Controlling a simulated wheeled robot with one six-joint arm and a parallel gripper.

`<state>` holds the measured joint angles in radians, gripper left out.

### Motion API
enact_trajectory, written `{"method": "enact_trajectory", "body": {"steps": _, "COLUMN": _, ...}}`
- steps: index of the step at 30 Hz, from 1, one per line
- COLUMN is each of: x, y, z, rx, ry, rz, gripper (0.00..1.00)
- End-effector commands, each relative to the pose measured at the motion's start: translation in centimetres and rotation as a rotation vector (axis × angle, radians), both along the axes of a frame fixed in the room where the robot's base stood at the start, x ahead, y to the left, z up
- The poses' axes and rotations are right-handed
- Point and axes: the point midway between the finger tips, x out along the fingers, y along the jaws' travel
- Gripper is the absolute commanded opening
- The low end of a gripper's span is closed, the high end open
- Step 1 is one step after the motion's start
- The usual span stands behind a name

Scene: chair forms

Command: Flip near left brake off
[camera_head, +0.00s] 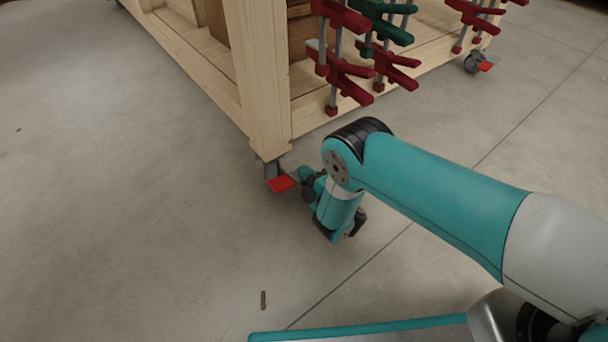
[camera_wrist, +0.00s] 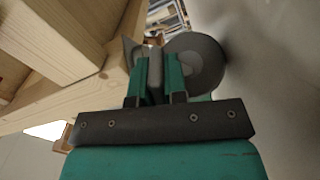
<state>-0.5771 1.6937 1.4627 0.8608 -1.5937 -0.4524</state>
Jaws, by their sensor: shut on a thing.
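The near left caster (camera_head: 270,167) is under the near corner post of the wooden bench. Its red brake pedal (camera_head: 281,184) sticks out towards me in the head view. My gripper (camera_head: 303,174) is low beside the caster, just right of the pedal, and partly hidden by my arm. In the wrist view my teal fingers (camera_wrist: 158,76) are closed around a narrow grey part of the caster, in front of the round grey wheel (camera_wrist: 203,62). The red pedal does not show in the wrist view, so I cannot tell the exact part held.
The wooden bench frame (camera_head: 262,75) rises above the caster. Red clamps (camera_head: 345,80) and a dark green clamp (camera_head: 385,22) hang on its side, above my arm. Another caster with a red pedal (camera_head: 486,66) stands farther right. The floor (camera_head: 130,250) at left is clear.

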Motion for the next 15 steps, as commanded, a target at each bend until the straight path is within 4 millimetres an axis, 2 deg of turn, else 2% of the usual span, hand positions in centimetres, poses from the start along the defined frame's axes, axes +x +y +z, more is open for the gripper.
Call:
{"method": "enact_trajectory", "body": {"steps": 3, "x": -0.02, "y": 0.03, "z": -0.06, "rx": 0.005, "ry": 0.003, "rz": 0.0, "gripper": 0.0}}
{"method": "enact_trajectory", "body": {"steps": 4, "x": -0.02, "y": 0.03, "z": -0.07, "rx": 0.005, "ry": 0.003, "rz": 0.0, "gripper": 0.2}}
{"method": "enact_trajectory", "body": {"steps": 6, "x": -0.02, "y": 0.02, "z": -0.07, "rx": 0.005, "ry": 0.003, "rz": 0.0, "gripper": 0.36}}
{"method": "enact_trajectory", "body": {"steps": 7, "x": -0.02, "y": 0.02, "z": -0.07, "rx": 0.004, "ry": 0.003, "rz": 0.0, "gripper": 0.38}}
{"method": "enact_trajectory", "body": {"steps": 15, "x": -0.02, "y": -0.06, "z": 0.01, "rx": 0.002, "ry": 0.002, "rz": -0.001, "gripper": 0.38}}
